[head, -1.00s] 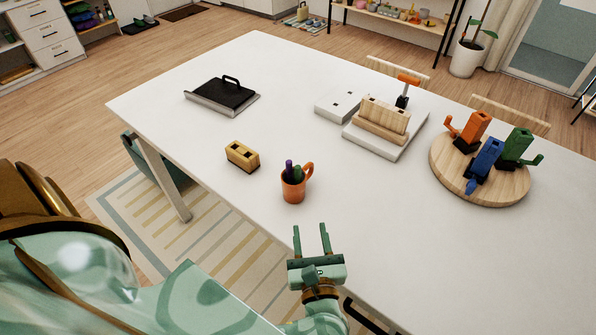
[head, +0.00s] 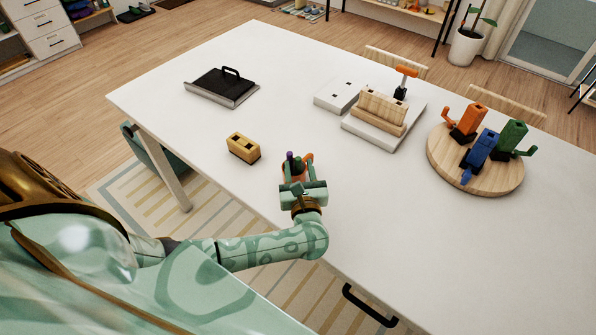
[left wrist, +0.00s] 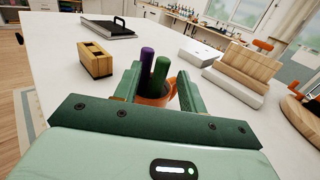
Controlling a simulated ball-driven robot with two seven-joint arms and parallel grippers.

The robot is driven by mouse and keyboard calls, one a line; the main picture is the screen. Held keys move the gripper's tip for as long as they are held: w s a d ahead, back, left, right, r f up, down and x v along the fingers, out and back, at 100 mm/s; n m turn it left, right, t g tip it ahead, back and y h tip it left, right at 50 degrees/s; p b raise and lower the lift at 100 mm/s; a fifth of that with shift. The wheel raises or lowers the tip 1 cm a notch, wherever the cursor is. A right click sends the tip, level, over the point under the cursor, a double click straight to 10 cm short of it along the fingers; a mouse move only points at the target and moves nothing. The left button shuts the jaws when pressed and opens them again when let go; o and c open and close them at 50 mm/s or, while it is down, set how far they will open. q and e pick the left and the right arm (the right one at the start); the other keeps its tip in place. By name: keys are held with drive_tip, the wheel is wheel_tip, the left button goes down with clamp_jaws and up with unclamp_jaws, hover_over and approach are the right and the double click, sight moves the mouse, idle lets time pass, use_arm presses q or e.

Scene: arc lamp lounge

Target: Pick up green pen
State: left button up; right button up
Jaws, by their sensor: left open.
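The green pen (left wrist: 159,76) stands upright in an orange mug (left wrist: 168,90), close beside a purple pen (left wrist: 146,62). In the head view the mug (head: 308,160) is mostly hidden behind my left gripper (head: 297,167), and the purple pen (head: 290,158) shows above it. My left gripper is open, and its fingers reach toward the mug. In the left wrist view my left gripper (left wrist: 157,85) has one finger on each side of the pens, with a clear gap on the right. I cannot tell whether a finger touches the mug. My right gripper is out of view.
A yellow slotted block (head: 243,148) stands left of the mug. A black-topped tray (head: 222,87) lies further back. A wooden block on a white base (head: 380,122) and a round board (head: 475,173) with coloured holders stand right. The white table (head: 400,235) is clear nearby.

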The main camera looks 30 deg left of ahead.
use_arm(q)
clamp_jaws()
